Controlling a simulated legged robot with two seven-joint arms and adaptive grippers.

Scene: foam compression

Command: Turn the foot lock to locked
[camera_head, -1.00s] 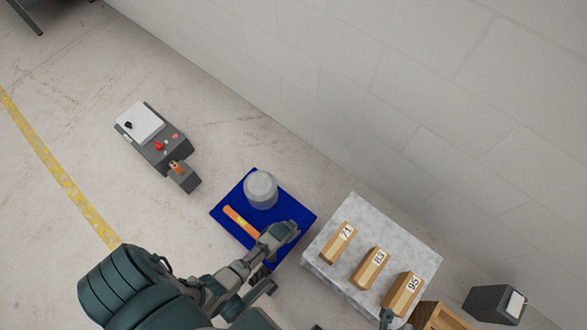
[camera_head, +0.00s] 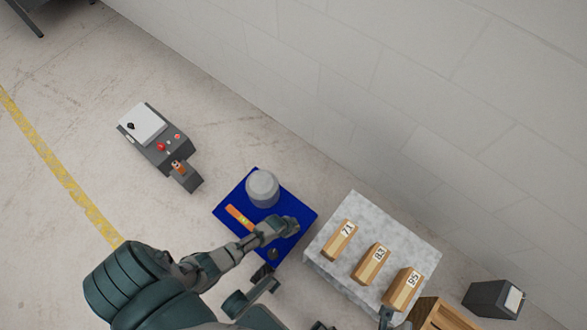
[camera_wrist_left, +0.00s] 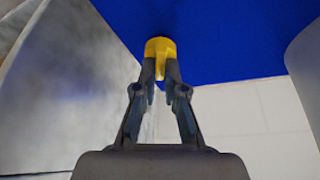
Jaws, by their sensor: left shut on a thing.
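A yellow knob (camera_wrist_left: 160,49) on the blue board shows in the left wrist view, which seems to be upside down. I take it for the foot lock; its locked or unlocked marking cannot be read. My left gripper (camera_wrist_left: 160,84) is shut on this knob, with one finger on each side of its narrow part. In the head view my left gripper (camera_head: 289,226) is over the right part of the blue board (camera_head: 231,190) and hides the knob. A small dark part (camera_head: 385,318) at the bottom edge may be my right gripper; its jaws cannot be made out.
A grey cylinder (camera_head: 262,188) and an orange strip (camera_head: 239,217) are on the board. A grey slab (camera_head: 355,208) with blocks marked 71, 83 and 95 stands right of it. A control box (camera_head: 159,143) lies at upper left, and the wall (camera_head: 430,90) is behind.

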